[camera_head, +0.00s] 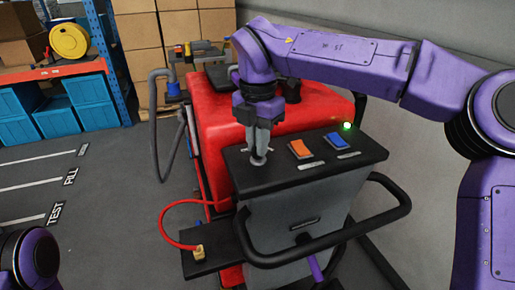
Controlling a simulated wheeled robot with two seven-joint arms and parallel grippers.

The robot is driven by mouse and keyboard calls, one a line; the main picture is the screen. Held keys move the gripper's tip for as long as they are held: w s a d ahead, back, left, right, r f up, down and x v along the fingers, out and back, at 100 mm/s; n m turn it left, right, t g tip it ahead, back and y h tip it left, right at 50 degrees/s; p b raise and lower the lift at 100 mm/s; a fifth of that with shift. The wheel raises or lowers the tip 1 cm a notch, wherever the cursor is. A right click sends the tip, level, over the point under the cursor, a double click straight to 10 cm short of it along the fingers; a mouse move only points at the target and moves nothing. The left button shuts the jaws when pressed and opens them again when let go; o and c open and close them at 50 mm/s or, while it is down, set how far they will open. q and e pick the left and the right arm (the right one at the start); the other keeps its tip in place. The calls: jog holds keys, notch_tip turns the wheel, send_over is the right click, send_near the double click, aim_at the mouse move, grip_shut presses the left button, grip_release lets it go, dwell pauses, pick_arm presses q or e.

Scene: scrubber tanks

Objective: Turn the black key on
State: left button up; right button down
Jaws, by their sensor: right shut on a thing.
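The red scrubber (215,95) has a black control panel (330,162) at its rear. My right gripper (259,150) points down at the left part of the panel. Its fingers are shut on the black key, which is mostly hidden between them. A small round pale key base shows under the fingertips. A green lamp (347,127) glows at the panel's far right. My left gripper is out of view; only a purple link of my left arm shows at the lower left.
An orange switch (299,149) and a blue switch (334,140) sit right of the key. A black handlebar (395,213) loops around the grey column.

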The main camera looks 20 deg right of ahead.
jog(key=shift+d+m, duration=0.1)
jog(key=shift+m, duration=0.3)
jog(key=c, duration=1.3)
grip_release()
jog(key=shift+o, duration=0.8)
jog(key=shift+w+d, duration=0.1)
jog(key=shift+r, duration=0.1)
notch_tip(320, 180, up, 10)
jog(key=p, duration=0.1)
jog(key=shift+r, duration=0.15)
